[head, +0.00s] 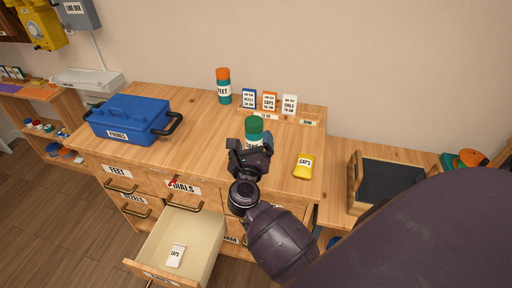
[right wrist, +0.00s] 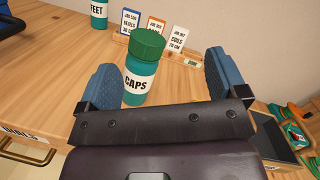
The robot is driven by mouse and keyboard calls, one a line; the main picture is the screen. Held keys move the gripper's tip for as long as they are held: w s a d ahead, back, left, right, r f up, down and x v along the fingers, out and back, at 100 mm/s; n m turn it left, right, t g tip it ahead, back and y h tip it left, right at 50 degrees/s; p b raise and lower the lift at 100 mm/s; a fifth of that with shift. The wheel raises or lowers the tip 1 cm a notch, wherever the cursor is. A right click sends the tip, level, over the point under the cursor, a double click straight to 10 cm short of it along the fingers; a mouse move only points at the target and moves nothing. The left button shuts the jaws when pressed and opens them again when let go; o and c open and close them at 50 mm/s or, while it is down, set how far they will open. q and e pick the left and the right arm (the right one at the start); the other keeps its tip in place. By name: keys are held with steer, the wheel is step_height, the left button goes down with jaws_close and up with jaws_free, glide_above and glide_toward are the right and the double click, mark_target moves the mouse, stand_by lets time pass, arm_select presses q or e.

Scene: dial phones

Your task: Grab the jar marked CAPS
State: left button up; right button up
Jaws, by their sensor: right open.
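The jar marked CAPS (right wrist: 138,82) is teal with a green lid and a white label. It stands upright on the wooden worktop (head: 200,125). In the head view its green lid (head: 254,124) shows just beyond my right gripper (head: 250,152), which hides its lower part. In the right wrist view my right gripper (right wrist: 158,80) is open, its blue-padded fingers spread wide. The jar shows between them, nearer the left finger; I see no grip on it. My left gripper is not in view.
A teal FEET jar (head: 223,90) with an orange lid stands behind. Job cards (head: 269,101) stand at the back. A blue toolbox (head: 130,119) is at left, a yellow CAPS packet (head: 304,166) at right. An open drawer (head: 205,240) juts out in front.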

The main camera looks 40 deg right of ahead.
mark_target(252, 129)
steer(key=w+d+f+m+g, duration=0.1)
steer(key=w+d+m, duration=0.1)
steer(key=w, duration=0.1)
steer(key=w+d+f+m+g+p, duration=0.1)
steer(key=w+d+m, duration=0.1)
steer(key=w, duration=0.1)
steer(key=w+d+f+m+g+y, duration=0.1)
steer(key=w+d+m+g, duration=0.1)
steer(key=w+d+m, duration=0.1)
steer(key=shift+w, duration=0.2)
stand_by(0.5)
steer(key=c, duration=1.5)
steer(key=shift+c, duration=0.2)
